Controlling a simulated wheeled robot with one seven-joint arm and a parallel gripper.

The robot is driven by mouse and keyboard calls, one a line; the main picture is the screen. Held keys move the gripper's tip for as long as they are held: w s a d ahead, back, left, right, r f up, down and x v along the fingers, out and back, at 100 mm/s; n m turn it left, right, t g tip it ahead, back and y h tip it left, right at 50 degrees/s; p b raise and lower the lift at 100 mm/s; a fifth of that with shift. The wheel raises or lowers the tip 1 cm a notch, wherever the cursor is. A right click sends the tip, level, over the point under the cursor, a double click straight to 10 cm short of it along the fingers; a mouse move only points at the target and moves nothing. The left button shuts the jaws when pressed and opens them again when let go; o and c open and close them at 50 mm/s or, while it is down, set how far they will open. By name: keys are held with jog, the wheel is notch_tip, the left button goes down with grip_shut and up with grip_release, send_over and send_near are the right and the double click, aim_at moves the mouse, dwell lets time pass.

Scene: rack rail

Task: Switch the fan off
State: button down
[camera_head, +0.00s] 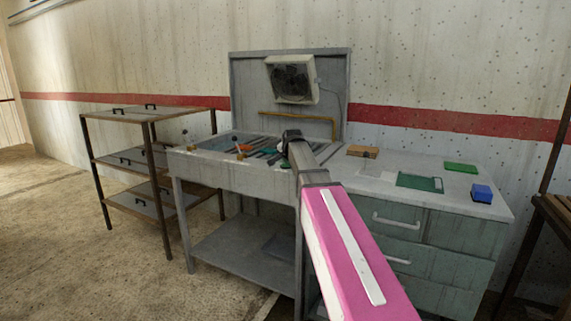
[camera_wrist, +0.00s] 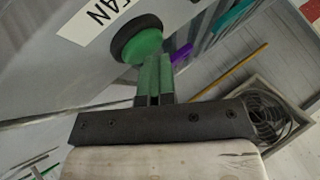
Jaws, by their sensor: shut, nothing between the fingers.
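The fan (camera_head: 291,82) is a dark fan in a pale square housing on the grey back panel of the bench. Its grille (camera_wrist: 268,115) also shows at the right in the wrist view. I cannot tell whether it is turning. A green round button (camera_wrist: 140,45) with a dark ring sits on a grey surface beside a white label (camera_wrist: 100,18) reading "FAN". My gripper (camera_wrist: 153,58) is shut and empty. Its green fingertips overlap the button's lower edge in the picture; I cannot tell whether they touch. In the head view my gripper is over the bench, partly hidden by my arm.
The grey bench (camera_head: 235,177) has several tools on its top. A counter with drawers (camera_head: 440,262) stands to the right, bearing a green card (camera_head: 420,183) and a blue block (camera_head: 482,193). A shelf rack (camera_head: 150,116) stands left. A yellow rod (camera_wrist: 230,70) lies near the fan in the wrist view.

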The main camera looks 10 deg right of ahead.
aim_at(287, 164)
jog(key=shift+s+r, duration=0.1)
jog(key=shift+r, duration=0.25)
dwell(0.3)
jog(key=shift+r, duration=2.95)
